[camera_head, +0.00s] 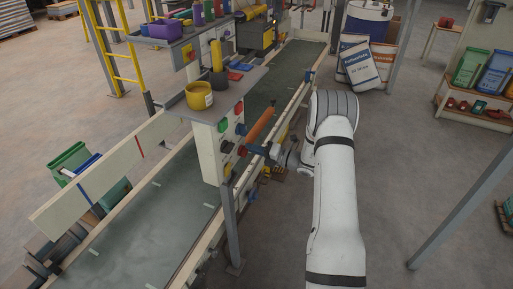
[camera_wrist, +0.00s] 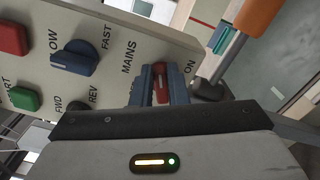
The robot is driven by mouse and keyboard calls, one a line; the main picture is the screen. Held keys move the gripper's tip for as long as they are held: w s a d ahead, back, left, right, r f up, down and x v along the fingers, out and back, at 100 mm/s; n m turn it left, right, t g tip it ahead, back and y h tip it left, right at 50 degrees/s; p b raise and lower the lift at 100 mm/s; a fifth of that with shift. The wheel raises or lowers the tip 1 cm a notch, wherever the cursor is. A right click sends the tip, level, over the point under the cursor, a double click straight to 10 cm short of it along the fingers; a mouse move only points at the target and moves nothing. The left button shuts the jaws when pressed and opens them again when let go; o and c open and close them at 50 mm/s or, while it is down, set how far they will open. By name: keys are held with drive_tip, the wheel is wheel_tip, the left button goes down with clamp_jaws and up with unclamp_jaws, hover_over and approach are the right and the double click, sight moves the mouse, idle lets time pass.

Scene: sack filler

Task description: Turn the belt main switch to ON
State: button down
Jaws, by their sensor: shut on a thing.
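The belt main switch, a red handle (camera_wrist: 161,88) beside the printed words MAINS and ON, shows in the wrist view on a pale control panel (camera_wrist: 115,50). My gripper (camera_wrist: 162,82) has its blue fingers on either side of this handle and is shut on it. The handle stands roughly upright in that view. The ON label lies to its right; the marking on its left is mostly hidden by a finger. In the head view, my gripper (camera_head: 261,150) reaches the right side of the control box (camera_head: 207,155), and the switch is hidden there.
Near the switch are a blue speed knob (camera_wrist: 75,58), a red button (camera_wrist: 11,39), a green button (camera_wrist: 24,98) and a dark FWD/REV knob (camera_wrist: 78,106). An orange cylinder (camera_head: 262,124) sits close above my gripper. The belt (camera_head: 150,220) runs behind the box.

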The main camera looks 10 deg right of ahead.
drive_tip(key=m, duration=0.4)
drive_tip(key=shift+a+f+m+p, duration=0.15)
drive_tip(key=shift+f+m+p, duration=0.25)
idle(0.4)
drive_tip(key=c, duration=1.5)
unclamp_jaws()
drive_tip(key=shift+o, duration=0.3)
drive_tip(key=shift+f, duration=0.1)
drive_tip(key=b+v, duration=0.2)
drive_tip(key=v, duration=0.5)
drive_tip(key=shift+d, duration=0.35)
